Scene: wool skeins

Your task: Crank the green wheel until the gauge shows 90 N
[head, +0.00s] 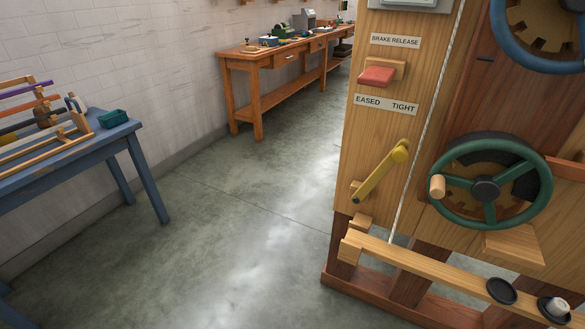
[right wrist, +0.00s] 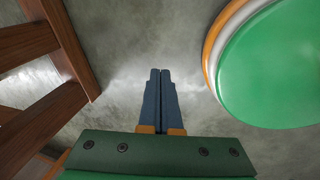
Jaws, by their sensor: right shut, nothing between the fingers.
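The green wheel (head: 487,190) is on the wooden machine at the right of the head view. Its light wooden crank handle (head: 437,186) sticks out at the left side of the rim. No gauge reading shows; only the lower edge of a pale grey plate is in view at the top of the panel, and I cannot tell what it is. My right gripper (right wrist: 160,74) shows in the right wrist view, shut and empty, over the grey floor, with nothing touching its fingertips. Neither gripper shows in the head view, and my left gripper is in no view.
A red brake release block (head: 377,76), a yellow lever (head: 381,172) and a blue wheel (head: 535,62) are on the machine. A wooden beam (head: 430,268) with black discs runs low in front. A blue table (head: 70,160) and a workbench (head: 270,56) stand left. Floor between is clear.

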